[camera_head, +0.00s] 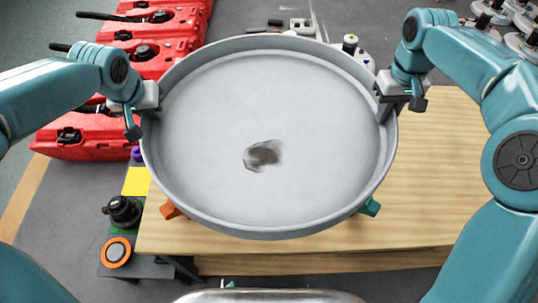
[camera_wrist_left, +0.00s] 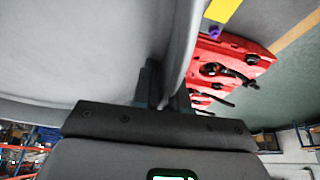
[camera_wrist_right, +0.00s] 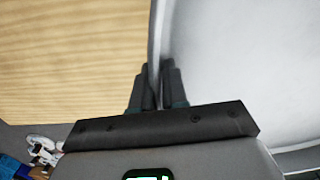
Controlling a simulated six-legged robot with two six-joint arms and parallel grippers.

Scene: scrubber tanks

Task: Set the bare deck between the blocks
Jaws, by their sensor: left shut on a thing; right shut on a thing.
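The bare deck (camera_head: 320,110) is a wide, round grey pan with a raised rim and a dark smudge on its floor. My left gripper (camera_head: 150,108) is shut on its left rim, and the rim shows between the fingers in the left wrist view (camera_wrist_left: 168,85). My right gripper (camera_head: 384,103) is shut on its right rim, as the right wrist view (camera_wrist_right: 157,88) shows. An orange block (camera_head: 170,211) and a teal block (camera_head: 371,207) stick out from under the deck's near left and near right edges. I cannot tell whether the deck touches them. Any other blocks are hidden.
A wooden table top (camera_head: 440,150) lies beneath, clear to the right and in front. A black knob and an orange-ringed button (camera_head: 116,252) are at the near left. Small parts lie behind the deck.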

